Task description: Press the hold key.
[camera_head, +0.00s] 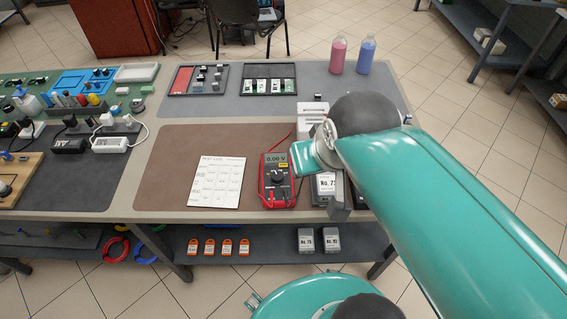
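A red and dark multimeter (264,190) lies on the brown mat, its display reading 0.00 V. It has a round dial in the middle. Its individual keys are too small to tell apart, so I cannot pick out the hold key. My teal arm comes in from the right and ends just right of the multimeter. A grey part that looks like my gripper (341,206) points down beside the meter's right side, in front of a device labelled "No. 7". My arm mostly hides the gripper, and its fingertips cannot be made out. I see nothing held.
A white printed sheet (216,183) lies left of the multimeter. Dark trays (269,71) with small parts stand behind. Pink (338,57) and blue (366,56) bottles stand at the back right. The brown mat (165,170) is bare left of the sheet. Orange items lie on the lower shelf.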

